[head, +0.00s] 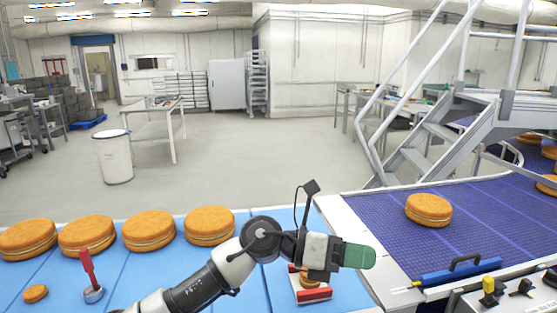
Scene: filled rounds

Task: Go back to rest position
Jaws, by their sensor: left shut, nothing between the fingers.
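My left arm comes in from the bottom left over the blue table (190,268). My left gripper (358,256), with green fingers pointing right, is shut with nothing in it. It hangs near the table's right end. Below it, partly hidden by it, lies a small orange-brown piece with red parts (314,295) around it. Several filled rounds stand in a row on the table, such as the rightmost one (210,226). Another filled round (428,209) lies on the purple conveyor belt (375,222). My right gripper is not in view.
A red-handled tool (89,275) stands at the front left, beside a small round piece (35,293). A blue bar with a black handle (461,271) lies along the belt's front edge. A control box (510,295) is at bottom right. Metal stairs (430,145) rise behind the belt.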

